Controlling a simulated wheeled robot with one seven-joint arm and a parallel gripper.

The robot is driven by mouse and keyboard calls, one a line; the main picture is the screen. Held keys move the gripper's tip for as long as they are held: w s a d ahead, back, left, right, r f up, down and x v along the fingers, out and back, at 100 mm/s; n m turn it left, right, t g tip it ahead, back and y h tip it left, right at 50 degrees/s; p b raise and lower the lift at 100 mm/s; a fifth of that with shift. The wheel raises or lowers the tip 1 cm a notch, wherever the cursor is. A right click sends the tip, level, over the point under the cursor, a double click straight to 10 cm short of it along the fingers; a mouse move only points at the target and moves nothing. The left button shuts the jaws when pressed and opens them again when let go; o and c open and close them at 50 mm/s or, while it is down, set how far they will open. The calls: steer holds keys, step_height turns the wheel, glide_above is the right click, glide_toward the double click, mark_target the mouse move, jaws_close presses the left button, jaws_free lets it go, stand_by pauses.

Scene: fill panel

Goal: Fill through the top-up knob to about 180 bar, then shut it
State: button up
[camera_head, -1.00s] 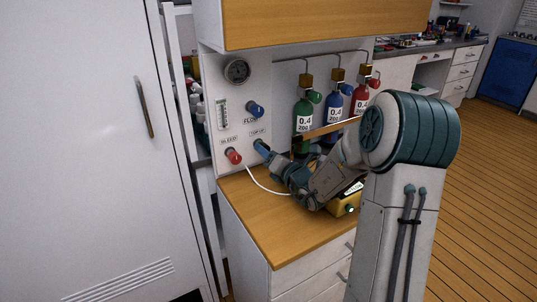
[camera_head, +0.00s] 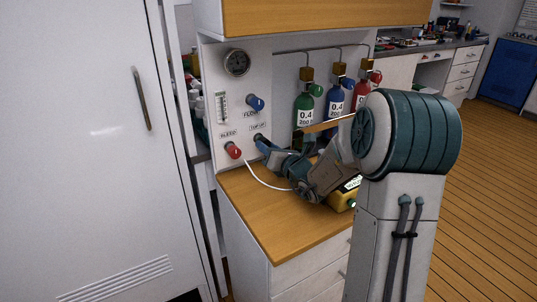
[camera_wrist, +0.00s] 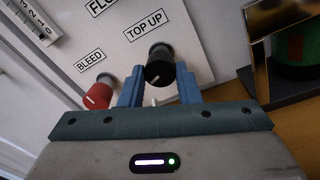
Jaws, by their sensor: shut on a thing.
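The black top-up knob (camera_wrist: 158,66) sits on the white panel under its TOP UP label, between the two blue fingers of my gripper (camera_wrist: 158,80) in the wrist view. My gripper is shut on this knob. In the head view my gripper (camera_head: 262,146) reaches the panel (camera_head: 228,125) from the right, and the knob (camera_head: 258,138) is mostly hidden behind the fingers. A round dark gauge (camera_head: 237,62) is at the panel's upper left; its needle is too small to read. A yellow box (camera_head: 342,200) with a lit display is partly behind my arm; its figures are not legible.
The red bleed knob (camera_head: 233,151) is left of my gripper and the blue flow knob (camera_head: 255,103) above it. Green (camera_head: 303,108), blue (camera_head: 334,103) and red (camera_head: 361,97) bottles stand to the right. A white hose lies on the wooden counter (camera_head: 265,215), whose front is clear.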

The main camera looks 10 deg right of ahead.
steer(key=shift+n, duration=0.4)
steer(key=o, duration=1)
steer(key=shift+c, duration=0.2)
steer(key=shift+r, duration=0.5)
steer(key=s+d+r+p, duration=0.3)
steer(key=s+d+r, duration=0.3)
steer(key=d+r, duration=0.4)
